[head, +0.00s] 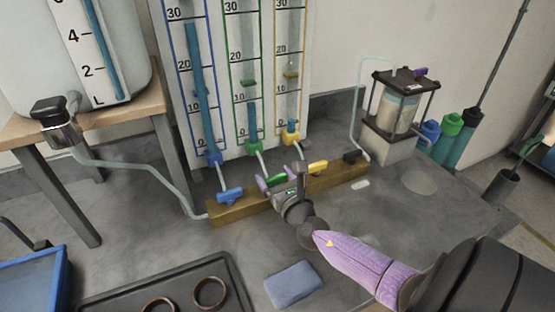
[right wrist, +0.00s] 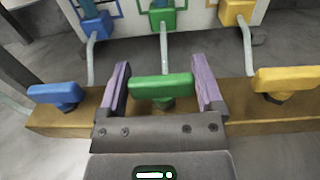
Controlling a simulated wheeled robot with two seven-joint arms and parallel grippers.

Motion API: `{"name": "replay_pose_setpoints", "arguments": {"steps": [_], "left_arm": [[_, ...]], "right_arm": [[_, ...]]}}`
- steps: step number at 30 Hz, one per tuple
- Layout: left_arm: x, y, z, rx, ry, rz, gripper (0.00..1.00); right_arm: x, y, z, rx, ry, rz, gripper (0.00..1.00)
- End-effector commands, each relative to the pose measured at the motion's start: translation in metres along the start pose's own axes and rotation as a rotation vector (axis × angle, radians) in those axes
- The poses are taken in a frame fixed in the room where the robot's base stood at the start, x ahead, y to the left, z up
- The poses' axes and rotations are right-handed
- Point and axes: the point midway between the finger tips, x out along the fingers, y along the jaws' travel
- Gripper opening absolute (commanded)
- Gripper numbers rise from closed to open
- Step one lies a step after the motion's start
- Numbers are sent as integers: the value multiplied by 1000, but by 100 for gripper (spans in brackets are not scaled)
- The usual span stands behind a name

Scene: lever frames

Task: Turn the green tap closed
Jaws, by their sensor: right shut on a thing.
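The green tap (head: 275,178) sits on a wooden block (head: 238,209) between the blue tap (head: 230,196) and the yellow tap (head: 317,167). In the right wrist view the green tap's handle (right wrist: 160,87) lies lengthwise along the block. My right gripper (head: 281,175) reaches it from the front, with one purple finger at each end of the handle, shut on it. The fingers also show in the right wrist view (right wrist: 161,78). Part of the green tap is hidden by the gripper in the head view. My left gripper is not in view.
Scaled tubes (head: 245,75) stand behind the block, joined to the taps by thin hoses. A black tap (head: 351,157) is at the block's right end. A blue cloth (head: 293,285) and a dark tray (head: 236,279) lie in front. A clear canister (head: 398,106) stands behind right.

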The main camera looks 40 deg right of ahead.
Motion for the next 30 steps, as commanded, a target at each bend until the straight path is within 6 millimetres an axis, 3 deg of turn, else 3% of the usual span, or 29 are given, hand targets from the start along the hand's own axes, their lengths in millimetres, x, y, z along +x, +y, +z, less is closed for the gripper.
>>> {"name": "replay_pose_setpoints", "arguments": {"steps": [1,11,12,13,23,30], "left_arm": [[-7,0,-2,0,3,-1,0],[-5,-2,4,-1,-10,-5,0],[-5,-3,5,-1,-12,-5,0],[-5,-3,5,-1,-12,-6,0],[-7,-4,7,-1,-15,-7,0],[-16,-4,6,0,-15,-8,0]], "right_arm": [[1,-1,6,3,-6,-27,26],[1,-1,1,-2,-5,-45,26],[1,-1,1,-2,-5,-45,92],[1,-1,1,-1,-5,-44,98],[-7,0,0,-2,-1,-42,100],[-56,2,1,-1,0,-42,100]]}}
